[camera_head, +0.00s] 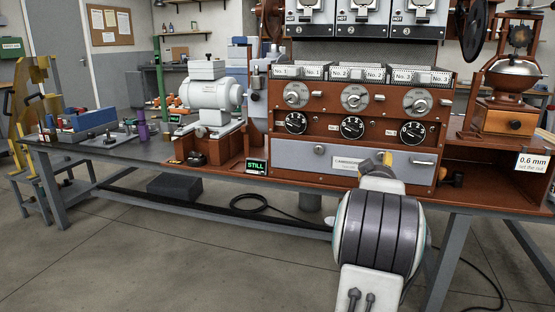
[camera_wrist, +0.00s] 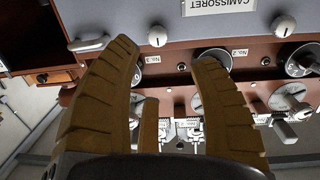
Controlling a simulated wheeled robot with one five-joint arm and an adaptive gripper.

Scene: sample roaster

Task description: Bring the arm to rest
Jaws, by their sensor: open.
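My arm (camera_head: 378,235) rises at the lower right of the head view, in front of the roaster (camera_head: 350,105). Only a small yellow-brown part of my gripper (camera_head: 384,160) shows beyond it, before the roaster's grey lower panel (camera_head: 300,160). That view shows the roaster front upside down, with the grey panel (camera_wrist: 120,15) at the top and dials and switches below. Whether a finger touches the front I cannot tell.
A grey motor unit (camera_head: 210,95) stands left of the roaster, by a "STILL" sign (camera_head: 256,167). A grinder (camera_head: 508,90) stands at the right, above a "0.6 mm" card (camera_head: 532,162). The bench (camera_head: 110,155) holds small tools at left. Floor (camera_head: 150,255) before it is open.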

